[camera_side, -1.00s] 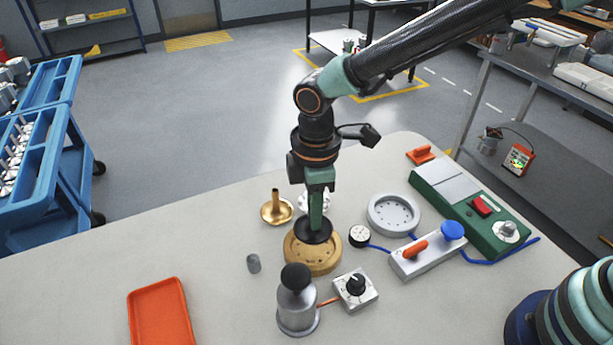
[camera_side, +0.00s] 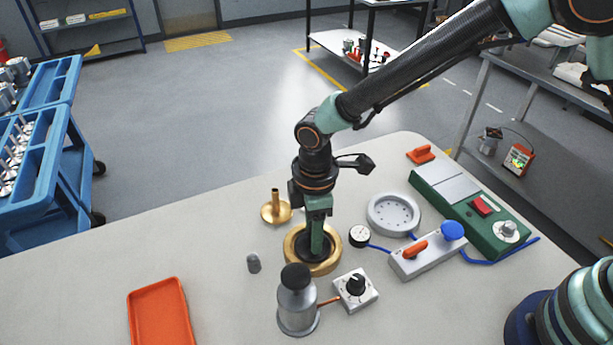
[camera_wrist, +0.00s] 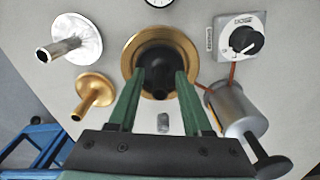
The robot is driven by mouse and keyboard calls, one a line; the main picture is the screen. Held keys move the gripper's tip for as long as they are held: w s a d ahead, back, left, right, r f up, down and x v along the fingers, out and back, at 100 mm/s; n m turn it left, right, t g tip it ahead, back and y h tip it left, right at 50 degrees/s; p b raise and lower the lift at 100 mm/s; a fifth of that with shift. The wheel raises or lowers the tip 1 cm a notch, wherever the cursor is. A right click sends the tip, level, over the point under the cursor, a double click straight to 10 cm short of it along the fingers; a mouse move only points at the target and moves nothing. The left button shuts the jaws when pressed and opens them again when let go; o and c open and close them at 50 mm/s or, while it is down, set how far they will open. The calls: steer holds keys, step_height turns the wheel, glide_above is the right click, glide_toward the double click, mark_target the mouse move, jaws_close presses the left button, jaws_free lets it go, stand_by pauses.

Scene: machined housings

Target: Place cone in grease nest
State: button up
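A black cone with a wide round flange (camera_side: 302,246) sits inside the gold round nest (camera_side: 290,262), which I take for the grease nest. In the wrist view the black cone (camera_wrist: 158,60) lies within the gold ring (camera_wrist: 128,58), its stem pointing toward the camera. My gripper (camera_side: 318,250) is down over the cone. In the wrist view its green fingers (camera_wrist: 160,76) are apart on either side of the stem, with gaps showing. Whether the flange is fully seated is hard to tell.
A grey round nest (camera_side: 394,214) is to the right. A metal canister (camera_side: 297,308), a dial box (camera_side: 356,290) and a small grey cylinder (camera_side: 253,263) stand close in front. An orange tray (camera_side: 160,318) lies front left.

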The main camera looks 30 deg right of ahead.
step_height(320, 180, up, 11)
steer(key=shift+r, duration=0.2)
steer(key=d+r+m+t, duration=0.2)
steer(key=d+r+m, duration=0.5)
steer(key=d, duration=0.6)
steer(key=s+d+r+m+t, duration=0.1)
steer(key=s+d+m, duration=0.2)
steer(key=d, duration=0.3)
steer(key=s+d+r+m+t, duration=0.2)
steer(key=s+d+m, duration=0.2)
steer(key=d, duration=0.3)
steer(key=shift+s+m+t, duration=0.15)
steer(key=shift+m+t, duration=0.15)
steer(key=shift+m, duration=0.2)
